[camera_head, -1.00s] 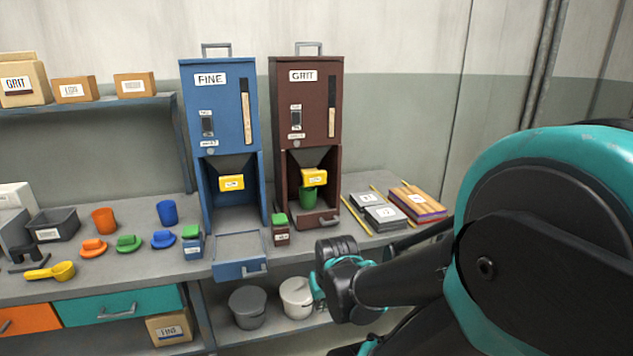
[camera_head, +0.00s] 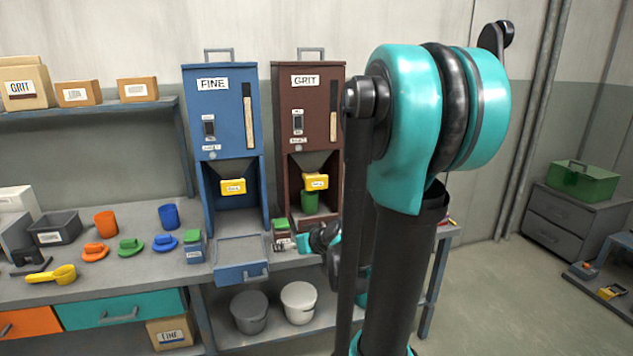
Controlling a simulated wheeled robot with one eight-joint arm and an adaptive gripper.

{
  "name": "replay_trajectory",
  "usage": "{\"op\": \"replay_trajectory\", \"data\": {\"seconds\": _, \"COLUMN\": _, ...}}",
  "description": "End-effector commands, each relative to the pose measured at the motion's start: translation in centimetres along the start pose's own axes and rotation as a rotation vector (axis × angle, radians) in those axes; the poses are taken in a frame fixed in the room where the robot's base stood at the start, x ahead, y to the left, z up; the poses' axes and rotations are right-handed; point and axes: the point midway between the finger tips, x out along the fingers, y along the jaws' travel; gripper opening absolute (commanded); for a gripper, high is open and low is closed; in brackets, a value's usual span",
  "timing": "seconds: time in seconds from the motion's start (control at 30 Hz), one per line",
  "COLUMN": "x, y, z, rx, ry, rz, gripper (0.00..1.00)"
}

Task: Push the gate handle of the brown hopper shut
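The brown hopper (camera_head: 304,112), labelled GRIT, stands on the bench right of the blue one. Its yellow gate handle (camera_head: 316,182) sits at the front of the chute mouth. A green cup (camera_head: 309,202) stands in the bay directly below the handle. My gripper (camera_head: 287,246) is low in front of the brown hopper, near a small brown container with a green lid (camera_head: 281,226). It is below the handle and apart from it. The fingers are too small and partly covered to show whether they are open. My arm hides the hopper's right edge and part of its base.
The blue FINE hopper (camera_head: 218,115) stands close on the left, with a pulled-out blue tray (camera_head: 241,271) in front. Cups and lids lie on the bench's left part. Two buckets (camera_head: 298,303) stand on the shelf below. Open floor shows at right.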

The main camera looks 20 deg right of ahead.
Motion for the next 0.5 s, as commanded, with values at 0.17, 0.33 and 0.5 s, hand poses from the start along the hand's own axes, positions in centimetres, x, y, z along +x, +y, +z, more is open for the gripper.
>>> {"op": "replay_trajectory", "data": {"seconds": 0.17, "x": 1.8, "y": 5.6, "z": -6.8, "rx": -0.041, "ry": 0.273, "rz": 0.067, "gripper": 0.97}}
{"op": "replay_trajectory", "data": {"seconds": 0.33, "x": 1.9, "y": 12.2, "z": -10.5, "rx": -0.056, "ry": 0.469, "rz": 0.209, "gripper": 1.00}}
{"op": "replay_trajectory", "data": {"seconds": 0.5, "x": 1.3, "y": 17.3, "z": -11.5, "rx": -0.050, "ry": 0.562, "rz": 0.333, "gripper": 1.00}}
